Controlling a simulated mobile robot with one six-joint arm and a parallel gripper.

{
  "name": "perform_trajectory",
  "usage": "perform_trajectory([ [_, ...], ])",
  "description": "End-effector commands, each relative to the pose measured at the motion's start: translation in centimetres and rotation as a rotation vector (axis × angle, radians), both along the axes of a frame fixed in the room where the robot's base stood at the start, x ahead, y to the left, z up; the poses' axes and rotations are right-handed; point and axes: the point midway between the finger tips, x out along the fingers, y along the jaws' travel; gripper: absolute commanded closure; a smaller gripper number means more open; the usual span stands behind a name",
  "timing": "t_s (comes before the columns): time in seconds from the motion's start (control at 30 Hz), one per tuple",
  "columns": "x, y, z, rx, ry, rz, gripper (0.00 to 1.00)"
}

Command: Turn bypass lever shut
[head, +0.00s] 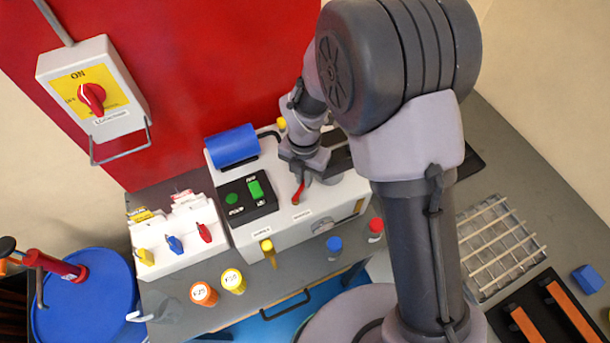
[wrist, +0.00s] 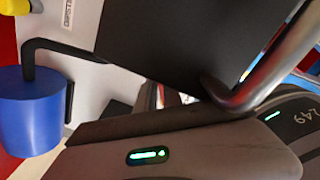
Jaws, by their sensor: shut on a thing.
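The small red lever (head: 298,192) stands on the front part of the white machine (head: 256,220), above a small label (head: 302,214) too small to read surely. My gripper (head: 303,178) is at this lever and shut on it. The fingers and part of the lever hide each other, so the exact grip does not show. In the head view the lever's visible part slants down and slightly left. In the wrist view my gripper's dark body fills the bottom, and the lever cannot be made out clearly.
A yellow lever (head: 268,248) hangs at the machine's front left. A green-button panel (head: 248,197) and blue cylinder (head: 231,146) lie left of my gripper. A switch block (head: 178,238), orange cap (head: 203,293), blue knob (head: 334,244) and red knob (head: 376,226) are nearby.

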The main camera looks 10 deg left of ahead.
Motion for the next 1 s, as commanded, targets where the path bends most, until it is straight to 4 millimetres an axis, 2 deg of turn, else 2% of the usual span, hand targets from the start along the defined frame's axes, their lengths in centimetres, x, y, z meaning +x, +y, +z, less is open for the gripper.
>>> perform_trajectory([
  [0.2, 0.0, 0.0, 0.0, 0.001, -0.001, -0.001, 1.00],
  [0.23, 0.0, 0.0, 0.0, 0.001, -0.001, -0.001, 0.87],
  [0.33, 0.0, 0.0, 0.0, 0.001, -0.001, -0.001, 0.68],
  [0.7, 0.0, 0.0, 0.5, 0.001, -0.001, -0.001, 0.67],
  [0.77, 0.1, 0.0, 1.3, 0.001, -0.003, -0.001, 0.67],
  [1.0, 0.1, 0.0, 6.6, 0.002, -0.003, -0.002, 0.67],
])
